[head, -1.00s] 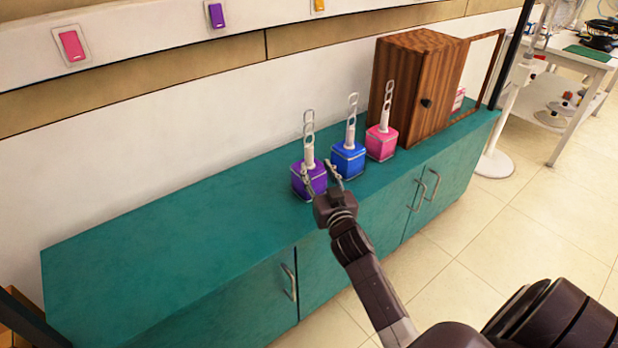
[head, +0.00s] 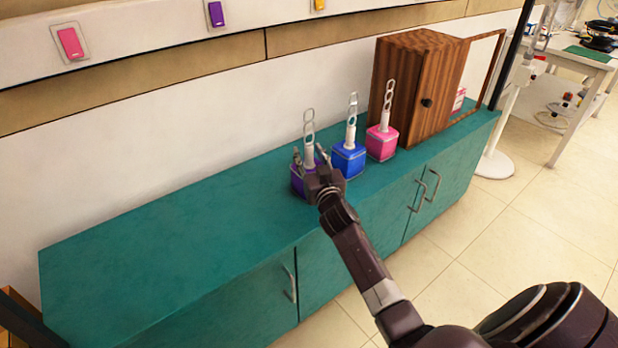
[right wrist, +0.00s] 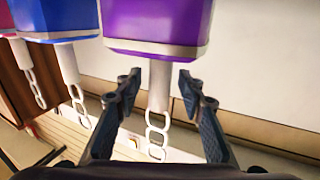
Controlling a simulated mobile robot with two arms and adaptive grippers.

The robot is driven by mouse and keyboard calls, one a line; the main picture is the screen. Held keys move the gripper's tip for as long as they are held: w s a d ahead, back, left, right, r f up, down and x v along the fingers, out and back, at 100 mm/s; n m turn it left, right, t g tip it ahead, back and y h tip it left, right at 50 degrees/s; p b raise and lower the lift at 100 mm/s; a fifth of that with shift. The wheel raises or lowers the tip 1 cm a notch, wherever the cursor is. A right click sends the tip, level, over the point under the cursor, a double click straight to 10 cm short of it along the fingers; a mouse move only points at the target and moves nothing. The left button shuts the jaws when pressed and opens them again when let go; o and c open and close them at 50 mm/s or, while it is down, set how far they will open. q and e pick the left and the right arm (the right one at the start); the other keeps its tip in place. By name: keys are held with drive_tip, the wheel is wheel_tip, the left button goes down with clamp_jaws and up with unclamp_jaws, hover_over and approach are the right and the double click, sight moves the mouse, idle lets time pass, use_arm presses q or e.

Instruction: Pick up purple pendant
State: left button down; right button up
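The purple pendant (head: 298,183) stands upright on the green cabinet top, with a white stem and chain links above its purple block. It is the leftmost of three pendants. My right gripper (head: 309,158) is at its stem, partly covering the block in the head view. In the right wrist view, the purple pendant (right wrist: 157,22) appears upside down, and its white stem lies between the two spread fingers of my right gripper (right wrist: 158,88). Gaps show on both sides of the stem. My left gripper is not in view.
A blue pendant (head: 348,160) and a pink pendant (head: 382,143) stand to the right on the green cabinet (head: 180,235). A wooden box (head: 418,85) with an open door frame is behind them. The cabinet's left part is clear.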

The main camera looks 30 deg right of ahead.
clamp_jaws()
drive_tip(key=shift+r, duration=0.1)
idle(0.4)
drive_tip(key=shift+r, duration=0.1)
